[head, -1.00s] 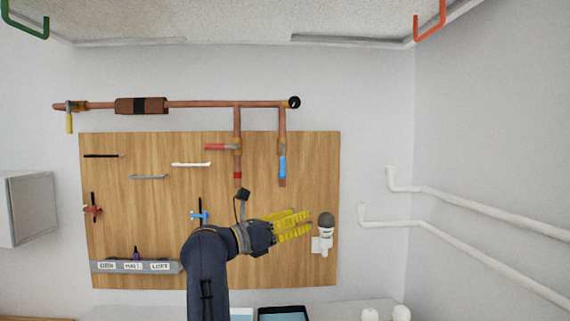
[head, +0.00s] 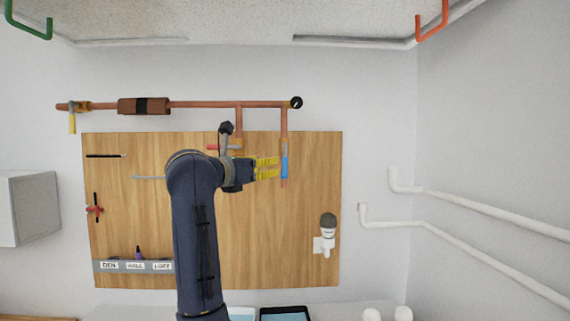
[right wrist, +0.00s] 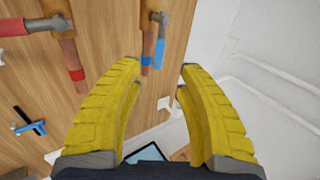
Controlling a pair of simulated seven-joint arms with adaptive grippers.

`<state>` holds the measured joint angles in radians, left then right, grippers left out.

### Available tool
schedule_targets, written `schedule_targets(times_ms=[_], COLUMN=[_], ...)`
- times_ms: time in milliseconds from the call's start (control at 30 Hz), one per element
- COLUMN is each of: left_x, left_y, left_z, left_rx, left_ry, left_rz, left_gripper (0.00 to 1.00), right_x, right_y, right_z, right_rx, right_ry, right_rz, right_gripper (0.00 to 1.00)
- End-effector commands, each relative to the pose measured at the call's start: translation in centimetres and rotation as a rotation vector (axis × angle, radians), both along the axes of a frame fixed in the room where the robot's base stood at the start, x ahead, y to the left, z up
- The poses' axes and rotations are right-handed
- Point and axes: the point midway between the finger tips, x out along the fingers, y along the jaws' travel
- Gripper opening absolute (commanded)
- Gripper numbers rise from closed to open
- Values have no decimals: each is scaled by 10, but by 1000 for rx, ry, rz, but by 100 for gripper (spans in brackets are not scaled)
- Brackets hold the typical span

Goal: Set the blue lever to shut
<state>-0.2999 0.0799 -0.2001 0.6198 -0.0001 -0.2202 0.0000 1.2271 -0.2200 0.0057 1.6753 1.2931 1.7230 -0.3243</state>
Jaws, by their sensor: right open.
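The blue lever (head: 285,166) hangs straight down, in line with its copper branch pipe (head: 284,124), at the right of the wooden board. In the right wrist view the blue lever (right wrist: 159,52) lies beyond the fingertips, at the top of the gap between them. My right gripper (head: 272,167) is open, its yellow fingers pointing right, just left of the lever. In the right wrist view the open fingers (right wrist: 159,74) have nothing between them. I cannot tell from the head view whether they touch the lever. My left gripper is out of view.
A red lever (right wrist: 17,27) sticks out sideways from the neighbouring pipe, close to my wrist in the head view. A blue tap handle (right wrist: 30,122) is lower on the board. A grey-topped white fixture (head: 327,232) is at the lower right.

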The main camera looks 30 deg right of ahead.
Motion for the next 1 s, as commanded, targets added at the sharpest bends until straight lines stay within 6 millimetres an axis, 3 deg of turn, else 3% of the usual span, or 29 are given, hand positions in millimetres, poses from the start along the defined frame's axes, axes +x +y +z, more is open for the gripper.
schedule_targets(times_ms=[200,500,700,1000], left_x=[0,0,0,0], left_y=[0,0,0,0], left_z=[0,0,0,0], left_rx=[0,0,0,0], left_ry=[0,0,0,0], left_rz=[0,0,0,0], left_gripper=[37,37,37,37], right_x=[19,40,48,52], right_y=[-38,-78,-93,-100], right_z=[0,0,0,-1], right_rx=[-1,0,0,1], right_ry=[2,1,0,0], right_rz=[-3,-2,-1,0], right_gripper=[37,37,37,37])
